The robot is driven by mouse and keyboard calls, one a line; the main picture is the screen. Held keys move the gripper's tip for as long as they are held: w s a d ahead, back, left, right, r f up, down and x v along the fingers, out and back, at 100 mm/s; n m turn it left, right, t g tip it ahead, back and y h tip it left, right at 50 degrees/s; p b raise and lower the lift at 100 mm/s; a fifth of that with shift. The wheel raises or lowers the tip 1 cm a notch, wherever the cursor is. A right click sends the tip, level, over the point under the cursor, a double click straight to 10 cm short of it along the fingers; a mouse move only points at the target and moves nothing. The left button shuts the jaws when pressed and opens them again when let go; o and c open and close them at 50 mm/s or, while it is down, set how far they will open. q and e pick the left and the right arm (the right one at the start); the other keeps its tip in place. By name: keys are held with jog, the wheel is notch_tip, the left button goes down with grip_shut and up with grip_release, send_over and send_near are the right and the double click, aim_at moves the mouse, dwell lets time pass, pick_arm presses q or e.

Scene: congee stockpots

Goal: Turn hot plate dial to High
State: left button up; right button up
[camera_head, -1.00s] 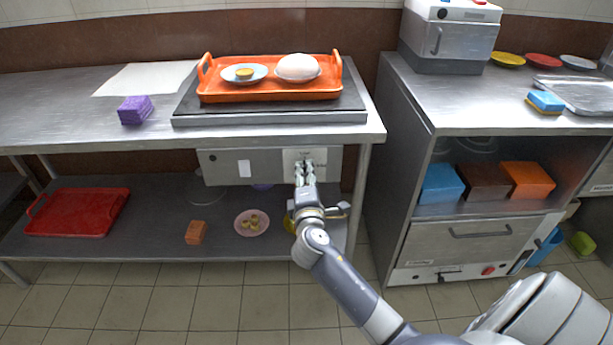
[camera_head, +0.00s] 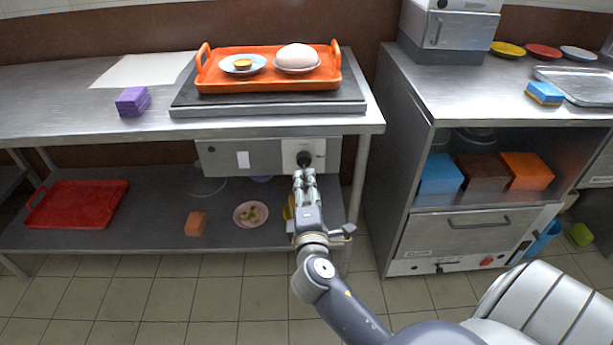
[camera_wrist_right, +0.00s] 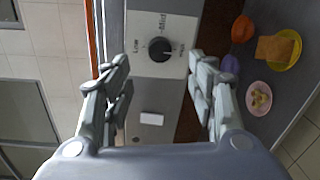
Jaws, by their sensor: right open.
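The hot plate dial (camera_head: 304,158) is a round black knob on a pale plate at the right of the grey control panel (camera_head: 222,160), under the table's front edge. In the right wrist view the dial (camera_wrist_right: 160,49) has Low to its left, Mid above and a partly readable label to its right. I cannot clearly tell where its pointer stands. My right gripper (camera_head: 304,174) is just below and in front of the dial, empty. In the wrist view its fingers (camera_wrist_right: 158,72) are spread wide on both sides, apart from the dial. My left gripper is not in view.
The hot plate (camera_head: 270,109) above bears an orange tray (camera_head: 225,86) with dishes. A steel cabinet (camera_head: 395,190) stands to the right.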

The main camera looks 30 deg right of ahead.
jog(key=shift+v, duration=1.4)
jog(key=s+a+f+m+g+y+p, duration=0.2)
jog(key=s+a+f+m+g+y, duration=0.15)
jog(key=s+f, duration=0.6)
jog(key=s+a+f+m+g+y+p, duration=0.4)
jog(key=s+f, duration=0.3)
jog(key=f, duration=0.5)
jog(key=s+a+f+m+g+y+p, duration=0.15)
jog(key=s+a+f+m+g, duration=0.3)
jog(key=s+f, duration=0.5)
pick_arm(q)
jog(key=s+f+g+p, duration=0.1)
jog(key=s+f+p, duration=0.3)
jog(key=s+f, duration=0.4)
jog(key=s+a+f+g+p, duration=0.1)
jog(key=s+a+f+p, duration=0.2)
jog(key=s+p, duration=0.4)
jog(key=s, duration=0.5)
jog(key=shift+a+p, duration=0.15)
jog(key=shift+p, duration=0.25)
pick_arm(e)
jog(key=s+d+f, duration=0.2)
jog(key=s+f, duration=0.1)
jog(key=s, duration=0.5)
jog(key=s+d+f+g, duration=0.1)
jog(key=s+d+f, duration=0.1)
jog(key=s+f, duration=0.2)
jog(key=s, duration=0.3)
jog(key=shift+s+f+n+g, duration=0.3)
jog(key=shift+s, duration=0.05)
